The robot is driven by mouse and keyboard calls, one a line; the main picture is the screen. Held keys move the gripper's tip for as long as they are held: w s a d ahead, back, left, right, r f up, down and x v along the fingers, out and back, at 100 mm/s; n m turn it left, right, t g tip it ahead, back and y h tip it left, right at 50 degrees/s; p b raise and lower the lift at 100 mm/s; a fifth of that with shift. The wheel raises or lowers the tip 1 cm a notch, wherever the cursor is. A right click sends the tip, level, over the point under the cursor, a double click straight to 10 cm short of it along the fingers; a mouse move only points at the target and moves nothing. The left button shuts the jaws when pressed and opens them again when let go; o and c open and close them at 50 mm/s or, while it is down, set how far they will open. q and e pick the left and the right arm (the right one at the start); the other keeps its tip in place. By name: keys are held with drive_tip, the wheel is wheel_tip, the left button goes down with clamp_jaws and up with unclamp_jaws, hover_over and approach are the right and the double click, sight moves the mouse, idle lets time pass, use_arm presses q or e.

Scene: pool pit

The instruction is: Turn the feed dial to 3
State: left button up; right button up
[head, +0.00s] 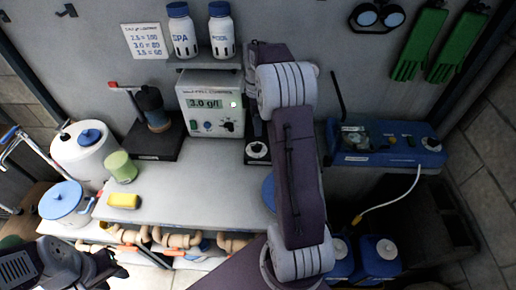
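A white control box (211,108) on the back of the bench shows "3.0 g/l" and a lit green light, with small knobs below the display. A round pale dial (257,150) with a dark centre sits on a dark base beside it; its numbers are too small to read. I cannot tell which is the feed dial. My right arm rises through the middle and bends over near that dial; its wrist hides its fingers. My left gripper (108,268) is low at the left, away from the dials, its dark fingers too unclear to judge.
A shelf with two white bottles (183,32) is above the box, beside a number card (146,41). A blue device (388,143) stands right of my arm. A green cup (120,167) and yellow sponge (124,201) are on the bench's left. The bench middle is clear.

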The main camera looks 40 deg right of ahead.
sight(258, 145)
drive_tip(key=f, duration=0.7)
drive_tip(key=shift+s+f, duration=0.2)
drive_tip(key=shift+f, duration=0.6)
clamp_jaws()
